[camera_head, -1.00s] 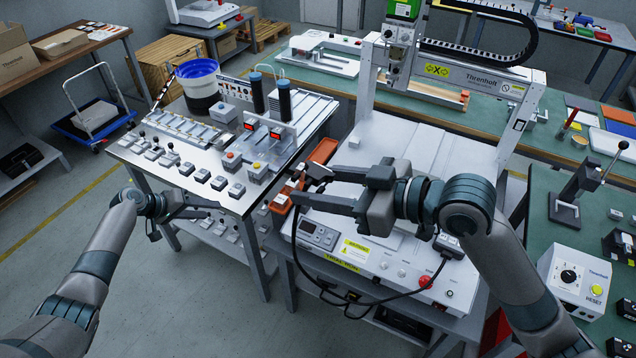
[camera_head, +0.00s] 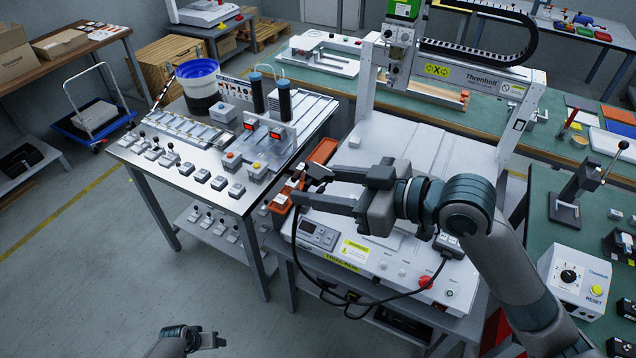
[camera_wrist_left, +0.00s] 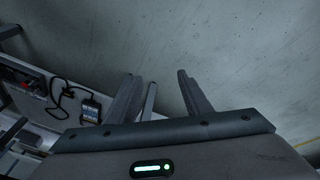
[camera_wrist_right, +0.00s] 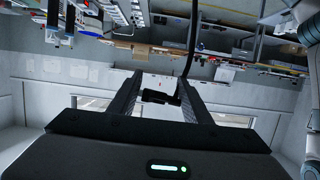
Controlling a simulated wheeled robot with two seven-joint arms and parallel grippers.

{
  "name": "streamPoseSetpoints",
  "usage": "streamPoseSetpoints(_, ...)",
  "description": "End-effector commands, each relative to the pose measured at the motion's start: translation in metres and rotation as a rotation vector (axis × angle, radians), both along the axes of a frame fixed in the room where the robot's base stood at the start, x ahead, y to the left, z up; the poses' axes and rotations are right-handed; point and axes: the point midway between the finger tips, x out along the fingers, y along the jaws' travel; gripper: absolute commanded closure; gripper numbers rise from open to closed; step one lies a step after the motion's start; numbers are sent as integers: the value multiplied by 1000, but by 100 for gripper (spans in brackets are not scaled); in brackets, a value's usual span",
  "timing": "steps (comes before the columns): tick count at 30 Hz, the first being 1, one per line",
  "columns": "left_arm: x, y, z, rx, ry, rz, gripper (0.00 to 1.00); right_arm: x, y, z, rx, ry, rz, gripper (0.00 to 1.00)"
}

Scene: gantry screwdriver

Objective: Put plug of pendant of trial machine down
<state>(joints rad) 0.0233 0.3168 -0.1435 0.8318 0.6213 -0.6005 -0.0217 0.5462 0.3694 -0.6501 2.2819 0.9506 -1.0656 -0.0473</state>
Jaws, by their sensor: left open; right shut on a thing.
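My right gripper (camera_head: 306,184) is over the front left of the white gantry machine (camera_head: 385,255). It is shut on a small dark plug (camera_wrist_right: 160,97), which lies crosswise between the fingertips in the right wrist view. A black cable (camera_wrist_right: 190,48) runs up from near the plug there. In the head view the plug is mostly hidden by the fingers, and the cable (camera_head: 352,315) loops down over the machine's front. My left gripper (camera_head: 208,339) is low at the bottom edge, away from the machine. It is open and empty in the left wrist view (camera_wrist_left: 157,80).
An orange bin (camera_head: 281,203) sits beside the machine, near the right fingertips. A workbench (camera_head: 141,158) with switches and small grey blocks stands to the left. A red button (camera_head: 425,281) is on the machine front. The floor (camera_head: 110,270) at lower left is clear.

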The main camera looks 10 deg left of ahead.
Motion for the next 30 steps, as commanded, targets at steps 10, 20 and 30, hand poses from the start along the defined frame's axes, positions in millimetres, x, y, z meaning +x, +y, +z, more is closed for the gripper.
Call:
streamPoseSetpoints(10,-140,-47,-67,111,94,-162,55,0,0,0,0,0,0,100)
streamPoseSetpoints(20,-269,-104,-99,157,148,-353,55,0,0,0,1,0,0,100)
streamPoseSetpoints(30,-336,-141,-106,156,162,-469,55,0,0,0,0,0,0,100)
